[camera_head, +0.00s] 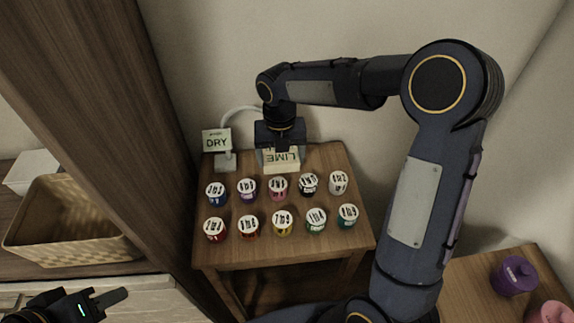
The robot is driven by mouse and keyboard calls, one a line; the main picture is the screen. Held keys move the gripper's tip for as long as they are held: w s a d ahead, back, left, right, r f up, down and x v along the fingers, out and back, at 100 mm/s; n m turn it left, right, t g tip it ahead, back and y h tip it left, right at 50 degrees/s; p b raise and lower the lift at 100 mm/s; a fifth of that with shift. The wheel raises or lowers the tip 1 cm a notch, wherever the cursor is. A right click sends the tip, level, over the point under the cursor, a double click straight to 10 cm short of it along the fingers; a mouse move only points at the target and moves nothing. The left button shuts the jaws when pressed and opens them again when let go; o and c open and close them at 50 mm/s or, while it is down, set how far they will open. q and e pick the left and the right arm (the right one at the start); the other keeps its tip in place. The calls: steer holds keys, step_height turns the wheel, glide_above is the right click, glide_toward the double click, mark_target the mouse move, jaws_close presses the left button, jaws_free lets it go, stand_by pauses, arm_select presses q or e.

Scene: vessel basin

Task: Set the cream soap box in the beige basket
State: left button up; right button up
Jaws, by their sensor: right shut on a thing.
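A cream box (283,163) with an upside-down LIME label is at the back of the small wooden table. My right gripper (280,156) points down over it and is shut on it; the gripper hides part of the box. I cannot tell whether the box still touches the tabletop. The beige basket (72,256) is at the far left, on a shelf beyond a dark wooden panel. It has a woven wall, and the visible inside looks empty. My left gripper (112,298) is at the bottom left, below the basket. Only one finger shows clearly, so its opening is unclear.
Several white-lidded cups (282,222) stand in two rows on the wooden table (340,250). A DRY sign (216,140) stands left of the cream box. The tall wooden panel (120,130) separates table and basket. A purple pot (514,275) is at lower right.

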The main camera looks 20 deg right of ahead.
mark_target(287, 175)
steer(key=shift+d+f, duration=0.4)
steer(key=shift+f, duration=0.15)
steer(key=f, duration=0.2)
steer(key=d+f, duration=0.1)
steer(key=shift+w+d+f, duration=0.1)
steer(key=shift+w+f, duration=0.15)
steer(key=shift+f, duration=0.45)
steer(key=shift+f, duration=0.1)
